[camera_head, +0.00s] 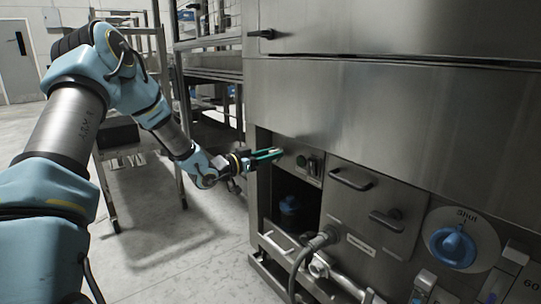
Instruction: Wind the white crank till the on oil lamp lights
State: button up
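My gripper (268,155) is at the end of my arm, at the left end of a small control panel (309,163) on the steel washer. Its teal fingers point right towards the panel. They are too small here to tell whether they are apart or closed, or whether they touch anything. The panel has a dark switch or button near its right end. I cannot make out a white crank or a lit oil lamp; either may be hidden behind my gripper or out of view.
Below the panel is a dark recess with a blue-topped part (290,205). A metal rack (104,190) stands left; open floor lies between.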

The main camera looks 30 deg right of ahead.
grip_shut()
jog(key=shift+f, duration=0.1)
dwell(0.3)
jog(key=shift+s+f+m+b, duration=0.1)
jog(key=shift+f+m+b, duration=0.45)
jog(key=shift+m+b, duration=1.15)
jog(key=shift+s+f+m+b, duration=0.1)
jog(key=shift+f+m+b, duration=0.5)
jog(key=shift+m+b, duration=1.05)
jog(key=shift+s+f+m+b, duration=0.1)
jog(key=shift+f+m+b, duration=0.45)
jog(key=shift+m+b, duration=1.1)
jog(key=shift+m, duration=0.4)
jog(key=shift+w, duration=0.1)
jog(key=shift+o, duration=1.7)
grip_release()
jog(key=shift+r, duration=0.1)
